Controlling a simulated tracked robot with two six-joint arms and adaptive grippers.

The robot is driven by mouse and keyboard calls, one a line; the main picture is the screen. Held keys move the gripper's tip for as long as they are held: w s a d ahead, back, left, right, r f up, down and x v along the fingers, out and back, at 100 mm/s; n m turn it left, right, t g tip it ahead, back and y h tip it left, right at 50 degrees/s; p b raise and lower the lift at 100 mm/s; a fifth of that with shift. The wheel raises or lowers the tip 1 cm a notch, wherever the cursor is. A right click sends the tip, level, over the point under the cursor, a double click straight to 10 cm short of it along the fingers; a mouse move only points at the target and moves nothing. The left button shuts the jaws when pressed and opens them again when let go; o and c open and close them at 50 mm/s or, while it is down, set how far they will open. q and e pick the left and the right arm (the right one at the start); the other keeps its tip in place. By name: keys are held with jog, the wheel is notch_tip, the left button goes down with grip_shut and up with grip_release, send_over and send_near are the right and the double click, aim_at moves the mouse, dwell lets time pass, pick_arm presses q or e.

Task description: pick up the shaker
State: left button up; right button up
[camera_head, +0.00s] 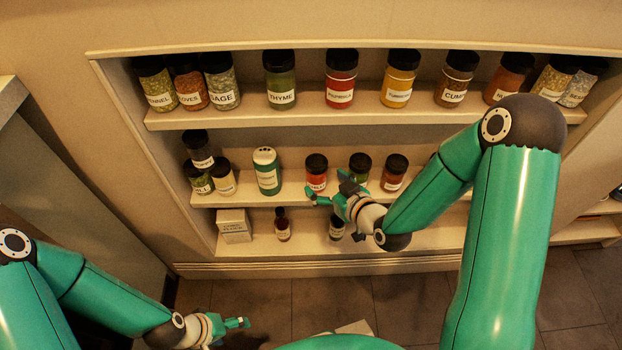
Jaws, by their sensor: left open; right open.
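A green shaker-like container with a pale cap (267,172) stands upright on the middle shelf, left of centre. Its label is too small to read. My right gripper (328,188) is open and empty in front of the middle shelf, to the right of the green container and apart from it. It overlaps the view of the small dark-capped jars behind it. My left gripper (242,328) is low at the bottom of the view, over the floor and well away from the shelves. Its fingers are only partly visible, and it is open.
A red jar (316,172) and other dark-capped jars stand right of the container; several jars (199,150) cluster to its left. The top shelf (230,116) holds a row of spice jars. The bottom shelf has a white box (234,225) and small dark bottles (282,226).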

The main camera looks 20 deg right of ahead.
jog(key=shift+b+x, duration=0.4)
jog(key=shift+x, duration=2.45)
jog(key=shift+d, duration=0.15)
jog(key=shift+c, duration=0.3)
jog(key=shift+r, duration=0.1)
jog(key=c, duration=1.4)
